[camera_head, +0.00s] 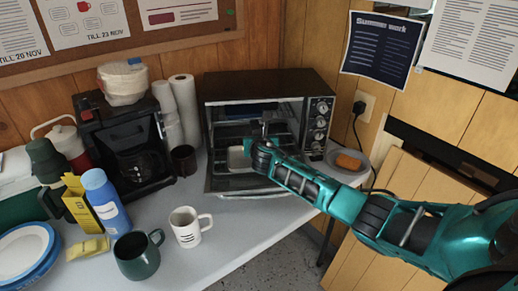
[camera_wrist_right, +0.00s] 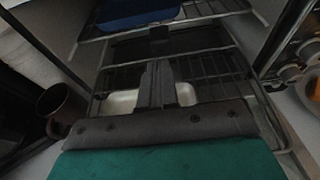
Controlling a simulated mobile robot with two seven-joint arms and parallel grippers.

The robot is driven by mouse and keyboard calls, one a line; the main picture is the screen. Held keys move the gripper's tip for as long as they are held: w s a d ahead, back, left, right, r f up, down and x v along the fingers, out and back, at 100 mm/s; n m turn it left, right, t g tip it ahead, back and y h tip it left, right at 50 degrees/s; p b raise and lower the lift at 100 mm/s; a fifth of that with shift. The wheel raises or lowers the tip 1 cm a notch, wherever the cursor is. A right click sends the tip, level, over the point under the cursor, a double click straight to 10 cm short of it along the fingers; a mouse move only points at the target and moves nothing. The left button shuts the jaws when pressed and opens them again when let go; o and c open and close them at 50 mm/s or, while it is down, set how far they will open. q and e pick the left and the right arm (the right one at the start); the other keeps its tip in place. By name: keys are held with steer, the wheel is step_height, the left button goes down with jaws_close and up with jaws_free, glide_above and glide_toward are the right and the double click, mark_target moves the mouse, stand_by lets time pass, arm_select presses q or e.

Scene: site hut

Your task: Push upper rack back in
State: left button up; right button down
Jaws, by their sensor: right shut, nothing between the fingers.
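The toaster oven (camera_head: 268,85) stands at the back of the table with its front open. In the right wrist view the upper rack (camera_wrist_right: 205,18) is a wire shelf with a blue item (camera_wrist_right: 135,14) on it. A lower wire rack (camera_wrist_right: 215,65) and a pale tray (camera_wrist_right: 122,103) show below it. My right gripper (camera_wrist_right: 158,72) is shut and empty, pointing into the oven opening at the racks. In the head view the right gripper (camera_head: 264,130) is at the oven front; whether it touches the upper rack cannot be told. My left gripper is out of view.
A plate with an orange sponge-like item (camera_head: 348,161) lies right of the oven, below its knobs (camera_head: 320,121). A dark mug (camera_head: 184,160) and coffee maker (camera_head: 125,140) stand left of it. A white mug (camera_head: 187,227) and green mug (camera_head: 138,255) stand in front.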

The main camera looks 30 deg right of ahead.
steer(key=v, duration=0.9)
steer(key=shift+s, duration=0.35)
steer(key=s+a+f+m+g+y, duration=0.1)
steer(key=s+a+f+m+g, duration=0.1)
steer(key=s+a+f+m, duration=0.35)
steer(key=s+a+f+m+g+y, duration=0.2)
steer(key=s+a+m, duration=0.1)
steer(key=s+m, duration=0.45)
steer(key=s+a+m+g+y, duration=0.2)
steer(key=s+a+m+g, duration=0.1)
steer(key=s+m, duration=0.65)
steer(key=s+a+m+g+y, duration=0.1)
steer(key=s+a+m+g, duration=0.15)
steer(key=s+m, duration=0.65)
steer(key=w+a+f+n+t+y, duration=0.2)
steer(key=w+f+n+t, duration=0.1)
steer(key=f+t, duration=0.4)
steer(key=shift+w+a+f, duration=0.4)
steer(key=shift+w+f, duration=0.25)
steer(key=shift+w, duration=0.1)
